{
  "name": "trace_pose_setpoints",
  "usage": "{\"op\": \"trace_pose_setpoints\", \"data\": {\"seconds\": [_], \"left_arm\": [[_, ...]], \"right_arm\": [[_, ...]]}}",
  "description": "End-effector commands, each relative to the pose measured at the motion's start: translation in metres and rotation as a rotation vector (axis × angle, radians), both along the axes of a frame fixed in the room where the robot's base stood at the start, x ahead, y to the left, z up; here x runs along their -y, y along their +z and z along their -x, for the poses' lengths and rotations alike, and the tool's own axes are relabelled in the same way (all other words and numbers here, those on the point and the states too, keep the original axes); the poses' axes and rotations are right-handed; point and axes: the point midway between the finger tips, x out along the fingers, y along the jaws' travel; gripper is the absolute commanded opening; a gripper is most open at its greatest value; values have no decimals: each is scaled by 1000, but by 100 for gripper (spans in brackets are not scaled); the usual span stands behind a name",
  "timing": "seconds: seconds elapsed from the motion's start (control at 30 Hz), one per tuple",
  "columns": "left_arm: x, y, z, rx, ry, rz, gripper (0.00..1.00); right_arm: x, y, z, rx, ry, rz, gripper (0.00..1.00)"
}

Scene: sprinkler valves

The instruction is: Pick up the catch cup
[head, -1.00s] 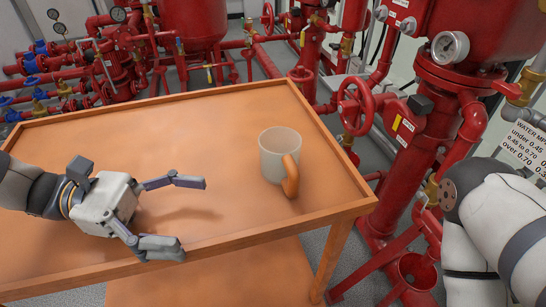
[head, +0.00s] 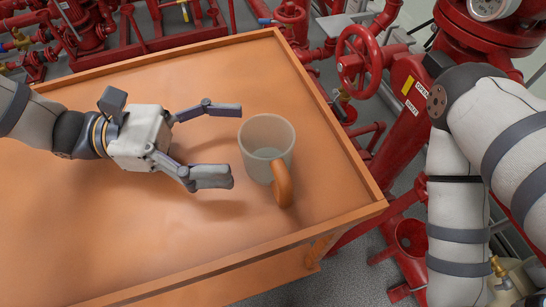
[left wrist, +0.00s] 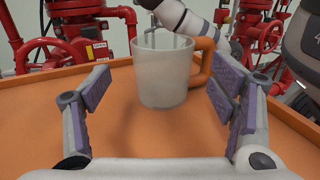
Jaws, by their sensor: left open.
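The catch cup (head: 262,152) is a translucent whitish mug with an orange handle. It stands upright on the wooden table, right of centre in the head view, its handle toward the lower right. My left gripper (head: 236,143) is open and empty, just left of the cup, its fingers pointing at it. In the left wrist view the cup (left wrist: 163,75) stands ahead between the two spread fingers, its handle on the right. No finger appears to touch it. My right arm shows at the right of the head view; its gripper is out of the picture.
The orange wooden table (head: 110,195) has a raised rim and is otherwise bare. Red pipes and a red handwheel (head: 362,57) stand beyond its right edge. A red funnel-like fitting (head: 411,238) stands low, right of the table.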

Motion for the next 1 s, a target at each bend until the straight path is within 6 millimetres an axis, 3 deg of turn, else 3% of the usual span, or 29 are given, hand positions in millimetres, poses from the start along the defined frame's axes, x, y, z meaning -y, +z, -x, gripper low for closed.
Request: {"op": "trace_pose_setpoints", "data": {"seconds": [0.2,0.47,0.57,0.7,1.0], "left_arm": [[40,1,7,0,-3,-1,78],[46,1,7,0,0,0,78],[46,1,7,0,0,0,60],[46,1,7,0,0,0,28],[46,2,7,1,0,0,26]], "right_arm": [[0,4,-4,13,0,0,40],[0,4,-4,13,0,0,40],[0,4,-4,13,0,0,40],[0,4,-4,13,0,0,40],[0,5,-5,15,0,0,40]]}}
